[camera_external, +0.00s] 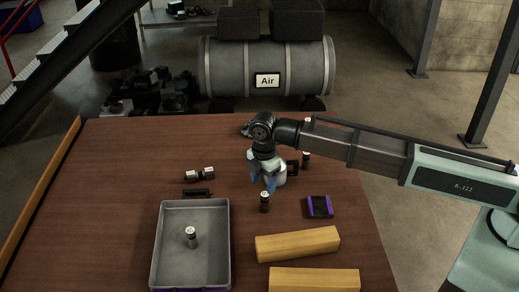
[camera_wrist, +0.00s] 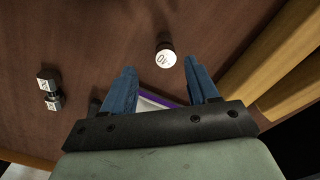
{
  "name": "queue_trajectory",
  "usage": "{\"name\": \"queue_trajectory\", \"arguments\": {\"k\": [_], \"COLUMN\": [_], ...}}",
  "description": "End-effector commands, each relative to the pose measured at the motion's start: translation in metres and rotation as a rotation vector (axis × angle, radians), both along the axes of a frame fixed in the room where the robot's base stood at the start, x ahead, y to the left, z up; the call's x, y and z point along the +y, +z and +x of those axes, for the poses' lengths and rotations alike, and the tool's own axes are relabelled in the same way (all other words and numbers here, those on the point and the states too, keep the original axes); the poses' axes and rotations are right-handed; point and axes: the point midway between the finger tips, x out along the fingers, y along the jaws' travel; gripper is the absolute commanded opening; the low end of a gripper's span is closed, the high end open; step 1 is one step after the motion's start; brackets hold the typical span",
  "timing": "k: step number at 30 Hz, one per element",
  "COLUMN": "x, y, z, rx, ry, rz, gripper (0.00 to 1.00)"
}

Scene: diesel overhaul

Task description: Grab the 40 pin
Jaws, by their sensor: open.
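In the external view a dark upright pin (camera_external: 264,203) with a white top stands on the table just below my gripper (camera_external: 263,186). In the wrist view this pin's white cap (camera_wrist: 166,59) carries a number that looks like 40, partly turned. The blue fingers of my gripper (camera_wrist: 161,78) are open and apart, with the pin just beyond their tips and nothing held. Other pins with white tops are an upright one (camera_external: 191,238) in the grey tray and one (camera_external: 306,159) behind my gripper to the right.
The grey tray (camera_external: 155,240) lies at left front. A dark part with white ends (camera_external: 199,175) lies behind it. A purple-and-black box (camera_external: 320,207) sits right of the pin. Two wooden blocks (camera_external: 298,244) (camera_external: 314,280) lie in front. The table's back left is clear.

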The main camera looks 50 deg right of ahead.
Motion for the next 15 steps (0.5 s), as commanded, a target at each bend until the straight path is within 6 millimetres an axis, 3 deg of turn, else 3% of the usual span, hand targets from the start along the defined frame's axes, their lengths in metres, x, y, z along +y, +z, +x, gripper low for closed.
{"name": "queue_trajectory", "arguments": {"k": [6, 15], "x": [0.0, 0.0], "y": [-0.028, -0.04], "z": [0.0, -0.001], "rx": [0.001, 0.0], "ry": [0.0, 0.0], "rz": [0.0, 0.0], "gripper": [0.59, 0.59]}}
